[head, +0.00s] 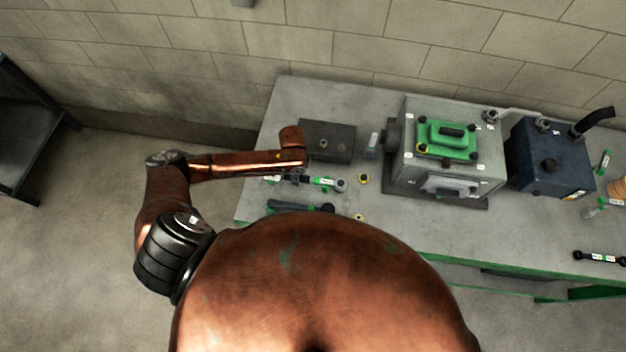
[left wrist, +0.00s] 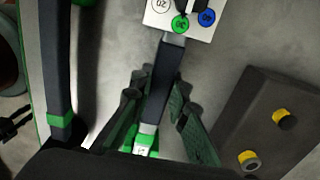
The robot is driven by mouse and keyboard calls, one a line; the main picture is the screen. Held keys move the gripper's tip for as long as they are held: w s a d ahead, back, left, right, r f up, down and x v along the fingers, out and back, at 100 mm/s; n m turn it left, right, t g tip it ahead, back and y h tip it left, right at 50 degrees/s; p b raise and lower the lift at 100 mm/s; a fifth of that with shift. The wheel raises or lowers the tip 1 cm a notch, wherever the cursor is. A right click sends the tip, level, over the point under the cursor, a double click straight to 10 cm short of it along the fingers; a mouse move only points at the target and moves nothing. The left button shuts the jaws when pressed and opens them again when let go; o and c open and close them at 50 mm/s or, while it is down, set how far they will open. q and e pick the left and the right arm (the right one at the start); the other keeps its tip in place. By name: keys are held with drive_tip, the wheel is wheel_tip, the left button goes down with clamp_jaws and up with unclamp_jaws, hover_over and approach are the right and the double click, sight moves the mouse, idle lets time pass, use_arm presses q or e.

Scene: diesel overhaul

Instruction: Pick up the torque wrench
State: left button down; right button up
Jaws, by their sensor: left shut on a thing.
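The torque wrench, as far as I can tell, is the tool with a dark shaft, a green-and-white label and a round grey head (head: 340,185) near the bench's left end. In the left wrist view its dark handle (left wrist: 165,85) runs between my fingers. My left gripper (left wrist: 156,108) is shut on it; in the head view the gripper (head: 294,176) is partly hidden by its own arm. I cannot tell whether the wrench touches the bench. My right gripper is not in view.
A second dark tool with green bands (head: 300,207) lies beside the wrench, nearer me. A dark block (head: 327,140) stands behind. A grey machine with a green top (head: 447,140) stands right of these.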

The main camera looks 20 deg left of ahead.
use_arm(q)
drive_tip(key=shift+r, duration=0.1)
idle(0.3)
drive_tip(key=shift+w+r, duration=0.1)
drive_tip(key=shift+r, duration=0.25)
drive_tip(key=shift+r+b, duration=0.5)
drive_tip(key=shift+r, duration=0.45)
drive_tip(key=s+d+r+b, duration=0.2)
drive_tip(key=s+d+r, duration=0.5)
drive_tip(key=d+r, duration=0.3)
drive_tip(key=shift+d+r, duration=0.2)
drive_tip(key=shift+d, duration=0.9)
